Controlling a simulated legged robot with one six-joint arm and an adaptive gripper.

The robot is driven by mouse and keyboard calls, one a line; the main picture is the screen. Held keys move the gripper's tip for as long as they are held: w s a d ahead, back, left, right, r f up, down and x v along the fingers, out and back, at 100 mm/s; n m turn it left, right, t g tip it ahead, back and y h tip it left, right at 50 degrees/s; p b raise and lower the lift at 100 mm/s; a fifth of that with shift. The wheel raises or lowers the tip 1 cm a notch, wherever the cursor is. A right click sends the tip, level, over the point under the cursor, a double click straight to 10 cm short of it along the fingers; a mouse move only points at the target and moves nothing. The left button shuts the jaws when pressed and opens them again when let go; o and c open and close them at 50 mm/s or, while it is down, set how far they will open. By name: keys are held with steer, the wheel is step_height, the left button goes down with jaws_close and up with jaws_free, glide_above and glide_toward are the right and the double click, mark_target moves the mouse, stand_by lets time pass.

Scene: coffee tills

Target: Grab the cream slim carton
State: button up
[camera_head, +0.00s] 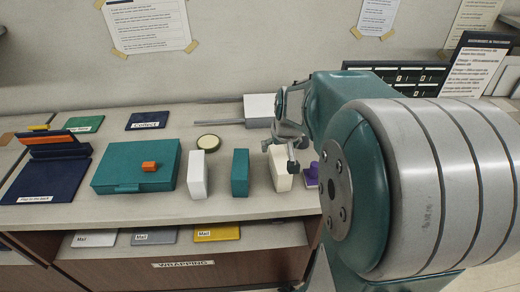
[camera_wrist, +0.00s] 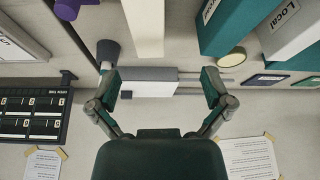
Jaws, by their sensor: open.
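The cream slim carton (camera_head: 280,174) stands upright on the counter, between a teal carton and a purple object. My gripper (camera_head: 281,155) is open at the carton's upper part, and its fingers and arm hide some of the carton's top. In the wrist view the cream carton (camera_wrist: 144,25) enters from the top edge, in line with the gap between the open fingers of my gripper (camera_wrist: 162,84). The space between the fingertips holds nothing that I can see gripped. Whether a finger touches the carton I cannot tell.
A teal carton (camera_head: 240,173) and a white carton (camera_head: 197,175) stand to the left. A purple object (camera_head: 311,175) is close on the right. A pale box (camera_head: 260,108) lies behind.

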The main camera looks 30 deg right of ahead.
mark_target(281, 159)
steer(key=shift+w+d+f, duration=0.25)
steer(key=shift+d+f, duration=0.35)
steer(key=shift+d, duration=0.3)
steer(key=x, duration=0.5)
steer(key=shift+s+d, duration=0.1)
steer(key=shift+d, duration=0.05)
steer(key=shift+f, duration=0.45)
steer(key=x, duration=0.3)
steer(key=shift+f, duration=0.4)
steer(key=shift+w+d+f, duration=0.1)
steer(key=shift+w+f, duration=0.25)
steer(key=shift+f, duration=0.1)
steer(key=shift+f, duration=0.2)
steer(key=c, duration=1.2)
